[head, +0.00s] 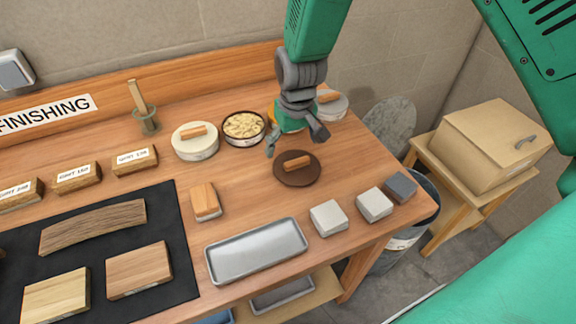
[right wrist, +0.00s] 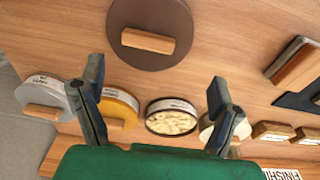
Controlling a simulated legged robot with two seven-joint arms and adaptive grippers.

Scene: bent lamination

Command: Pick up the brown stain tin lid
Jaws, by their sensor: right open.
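The brown stain tin lid (head: 297,174) is a dark brown disc with a wooden bar handle. It lies on the workbench (head: 335,205) to the right of the middle. In the right wrist view the lid (right wrist: 175,22) is at the top, with its wooden handle (right wrist: 147,41) lying crosswise. My right gripper (head: 294,144) is open and empty, above and just behind the lid. Its two fingers also show in the right wrist view (right wrist: 156,95), spread wide, apart from the lid. My left gripper is not in view.
Behind the lid stand a cream tin (head: 195,147), an open tin with pale contents (head: 244,127), a yellow tin partly hidden by my gripper and a grey-white tin (head: 334,108). A metal tray (head: 256,252) and several small blocks (head: 328,218) lie in front.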

